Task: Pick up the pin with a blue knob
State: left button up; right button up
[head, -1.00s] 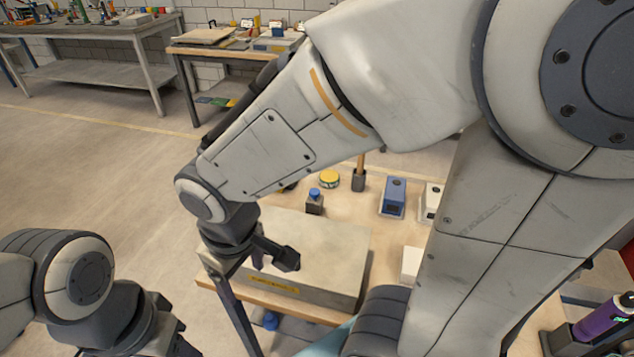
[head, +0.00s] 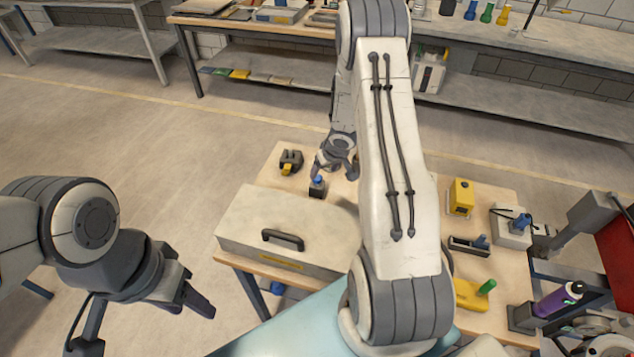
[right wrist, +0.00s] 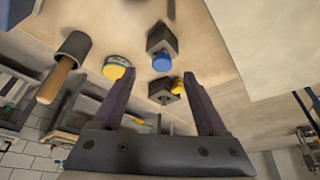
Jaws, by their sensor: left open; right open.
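The pin with a blue knob (head: 318,181) stands in a small dark block (head: 317,191) behind the grey box on the wooden table. My right gripper (head: 335,170) is just above and beside it, partly overlapping it in the head view. In the right wrist view the blue knob (right wrist: 162,63) lies between the two open fingertips, somewhat beyond them. Its dark block (right wrist: 162,40) shows behind it, and the pin's shaft is hidden. I cannot tell any contact. My left gripper (head: 148,325) is open and empty over the floor at lower left.
The grey box (head: 250,225) with a dark handle (head: 283,239) fills the table's front left. A dark block with a yellow part (head: 290,162) stands left of the pin. The right wrist view shows a yellow-topped round thing (right wrist: 117,67) and a wooden-handled tool (right wrist: 62,70) nearby.

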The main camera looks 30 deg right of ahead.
aim_at(318, 178)
jog(key=x, duration=0.6)
jog(key=shift+w+a+f+b, duration=0.15)
jog(key=shift+w+b, duration=0.2)
jog(key=shift+w, duration=0.15)
grip_shut()
